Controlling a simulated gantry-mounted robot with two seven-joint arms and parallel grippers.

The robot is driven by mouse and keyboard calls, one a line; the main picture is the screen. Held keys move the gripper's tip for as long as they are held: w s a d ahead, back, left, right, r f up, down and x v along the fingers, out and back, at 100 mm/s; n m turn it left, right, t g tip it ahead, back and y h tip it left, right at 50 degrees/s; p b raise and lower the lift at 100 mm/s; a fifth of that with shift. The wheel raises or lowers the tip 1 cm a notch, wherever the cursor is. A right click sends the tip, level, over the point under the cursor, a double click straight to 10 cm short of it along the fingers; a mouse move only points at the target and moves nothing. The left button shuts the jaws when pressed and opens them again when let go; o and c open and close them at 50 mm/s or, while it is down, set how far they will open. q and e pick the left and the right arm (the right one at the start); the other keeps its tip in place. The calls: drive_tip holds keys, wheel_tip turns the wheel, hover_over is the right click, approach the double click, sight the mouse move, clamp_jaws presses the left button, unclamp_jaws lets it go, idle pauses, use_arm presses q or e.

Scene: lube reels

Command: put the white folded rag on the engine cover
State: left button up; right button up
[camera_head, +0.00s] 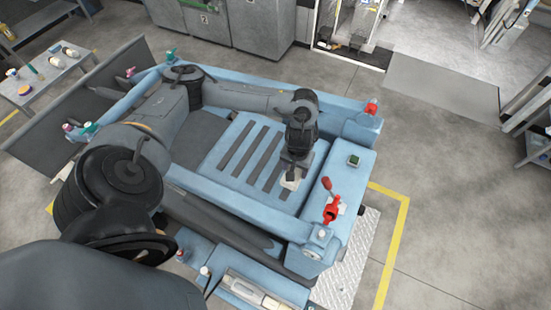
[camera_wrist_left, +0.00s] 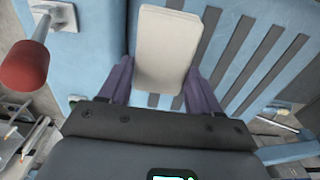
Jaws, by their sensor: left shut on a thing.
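The white folded rag (camera_wrist_left: 165,50) is held between the two fingers of my left gripper (camera_wrist_left: 160,85) in the left wrist view. In the head view, my left gripper (camera_head: 292,172) points down over the right part of the blue engine cover (camera_head: 228,160), with the white rag (camera_head: 290,182) at its tip. The cover is light blue with several dark slots, which also show behind the rag in the left wrist view (camera_wrist_left: 218,75). I cannot tell whether the rag touches the cover. My right gripper is not in view.
A red-handled lever (camera_head: 331,208) stands on the blue frame to the right of the cover; its red knob also shows in the left wrist view (camera_wrist_left: 24,65). A small green-topped box (camera_head: 353,160) sits on the frame. A side table (camera_head: 44,78) with small items is at the far left.

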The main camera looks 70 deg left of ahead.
use_arm(q)
drive_tip(key=w+a+f+b, duration=0.1)
drive_tip(key=a+f, duration=0.1)
drive_tip(key=a, duration=0.1)
drive_tip(key=w+a+f+b, duration=0.1)
drive_tip(key=a+f, duration=0.1)
drive_tip(key=a, duration=0.2)
drive_tip(key=w+a+f+b, duration=0.1)
drive_tip(key=a+f, duration=0.1)
drive_tip(key=a, duration=0.1)
drive_tip(key=shift+w+a+f, duration=0.15)
drive_tip(key=shift+a+f, duration=0.05)
drive_tip(key=shift+f, duration=2.15)
drive_tip(key=shift+f, duration=0.2)
drive_tip(key=o, duration=0.9)
drive_tip(key=shift+r, duration=0.1)
wheel_tip(320, 180, up, 12)
drive_tip(key=shift+d+r+p, duration=0.1)
drive_tip(key=shift+r+p, duration=0.05)
drive_tip(key=shift+p, duration=1.1)
